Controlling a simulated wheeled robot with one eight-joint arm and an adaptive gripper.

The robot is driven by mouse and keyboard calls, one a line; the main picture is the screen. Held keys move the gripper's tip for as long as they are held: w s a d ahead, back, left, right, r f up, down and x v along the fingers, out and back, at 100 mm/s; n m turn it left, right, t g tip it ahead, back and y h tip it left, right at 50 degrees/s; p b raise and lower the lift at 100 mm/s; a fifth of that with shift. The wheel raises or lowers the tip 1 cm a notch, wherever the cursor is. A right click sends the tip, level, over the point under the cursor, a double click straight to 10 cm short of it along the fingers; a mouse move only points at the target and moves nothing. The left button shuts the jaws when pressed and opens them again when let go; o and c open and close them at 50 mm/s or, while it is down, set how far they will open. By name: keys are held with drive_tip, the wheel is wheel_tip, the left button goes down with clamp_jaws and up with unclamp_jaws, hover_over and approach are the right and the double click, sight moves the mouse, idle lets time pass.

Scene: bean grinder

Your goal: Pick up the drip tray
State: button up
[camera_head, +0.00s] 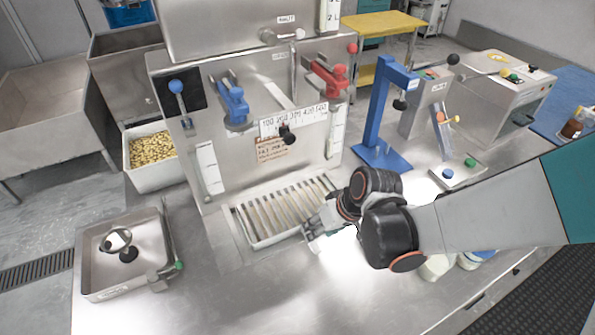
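The drip tray (250,234) appears to be the slatted metal tray at the foot of the steel grinder (225,150), in the middle of the head view. It lies flat, with pale slats across its top. My gripper (310,230) is at its right front corner, low over the bench, with my arm reaching in from the right. The fingers are small and partly lost in a bright glare, so I cannot tell their opening or whether they touch the tray. My wrist hides part of the tray's right end.
A shallow steel pan (97,268) with a round black-stemmed piece stands front left. A bin of yellow beans (152,150) is left of the grinder. A blue stand (380,120) and a button panel (460,172) are at right. The bench front is mostly clear.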

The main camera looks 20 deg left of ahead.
sight(298, 221)
drive_tip(key=b+x, duration=0.1)
drive_tip(key=x, duration=0.1)
drive_tip(key=b+x, duration=0.1)
drive_tip(key=x, duration=0.4)
drive_tip(key=shift+w+a+f+b, duration=0.2)
drive_tip(key=shift+w+b, duration=0.15)
drive_tip(key=shift+b, duration=0.05)
drive_tip(key=shift+r, duration=0.1)
clamp_jaws()
